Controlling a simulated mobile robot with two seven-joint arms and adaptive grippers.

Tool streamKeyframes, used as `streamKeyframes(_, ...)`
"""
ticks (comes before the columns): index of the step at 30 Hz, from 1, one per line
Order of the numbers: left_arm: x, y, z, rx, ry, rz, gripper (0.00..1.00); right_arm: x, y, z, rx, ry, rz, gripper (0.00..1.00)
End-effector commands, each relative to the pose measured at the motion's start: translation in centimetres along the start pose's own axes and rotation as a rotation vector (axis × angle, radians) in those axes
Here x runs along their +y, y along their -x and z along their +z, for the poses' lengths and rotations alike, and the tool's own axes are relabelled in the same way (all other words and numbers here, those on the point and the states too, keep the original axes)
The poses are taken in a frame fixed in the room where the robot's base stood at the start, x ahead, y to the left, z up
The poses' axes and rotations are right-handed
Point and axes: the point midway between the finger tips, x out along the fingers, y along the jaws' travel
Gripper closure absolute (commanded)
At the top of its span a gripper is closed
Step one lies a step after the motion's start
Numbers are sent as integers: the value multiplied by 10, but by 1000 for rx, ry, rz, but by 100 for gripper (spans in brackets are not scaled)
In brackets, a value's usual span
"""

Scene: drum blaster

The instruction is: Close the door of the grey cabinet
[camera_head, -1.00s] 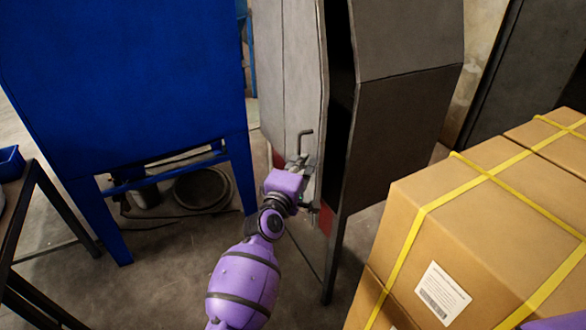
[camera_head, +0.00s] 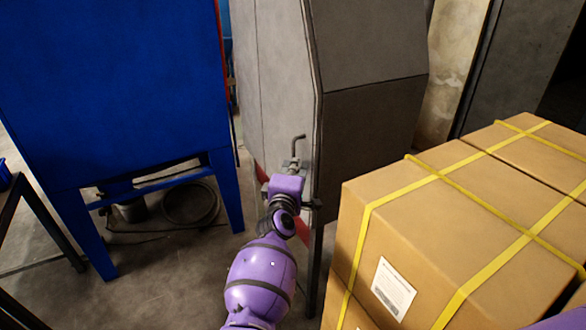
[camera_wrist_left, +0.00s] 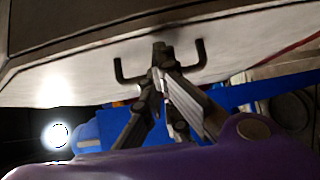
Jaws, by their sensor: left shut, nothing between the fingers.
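The grey cabinet (camera_head: 370,120) stands at the centre right in the head view, with its light grey door (camera_head: 278,85) facing left. The door lies against the cabinet body, with no dark gap showing along its edge. A bent metal handle (camera_head: 298,146) sticks out low on the door. My left gripper (camera_head: 294,165) is at the door's lower part, just below the handle. In the left wrist view its fingers (camera_wrist_left: 158,60) are shut and empty, at the door surface (camera_wrist_left: 75,80) between two dark hooks of the handle. Whether they touch the door is hard to tell. My right gripper is not seen.
Strapped cardboard boxes (camera_head: 420,215) stand close on the right. A blue machine (camera_head: 110,90) on legs stands at the left, with a coiled hose (camera_head: 190,203) beneath it. A dark table frame (camera_head: 35,215) is at the far left. Some floor between is clear.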

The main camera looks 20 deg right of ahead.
Motion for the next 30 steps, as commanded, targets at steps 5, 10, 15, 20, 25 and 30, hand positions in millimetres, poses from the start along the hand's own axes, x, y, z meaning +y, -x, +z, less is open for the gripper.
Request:
streamKeyframes(5, 0, 0, 0, 0, 0, 0, 100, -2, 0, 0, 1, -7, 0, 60)
streamKeyframes(10, 0, 0, 0, 0, 0, 0, 100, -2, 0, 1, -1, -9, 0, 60)
streamKeyframes(15, -2, 4, 0, 0, 2, -1, 100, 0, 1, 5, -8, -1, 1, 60)
streamKeyframes(20, -2, 22, 1, 1, 7, -1, 100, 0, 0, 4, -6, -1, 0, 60)
streamKeyframes(25, -2, 53, 0, 3, 6, -1, 100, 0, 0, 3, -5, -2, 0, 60)
streamKeyframes(30, -2, 85, -1, 3, 3, -1, 100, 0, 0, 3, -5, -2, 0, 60)
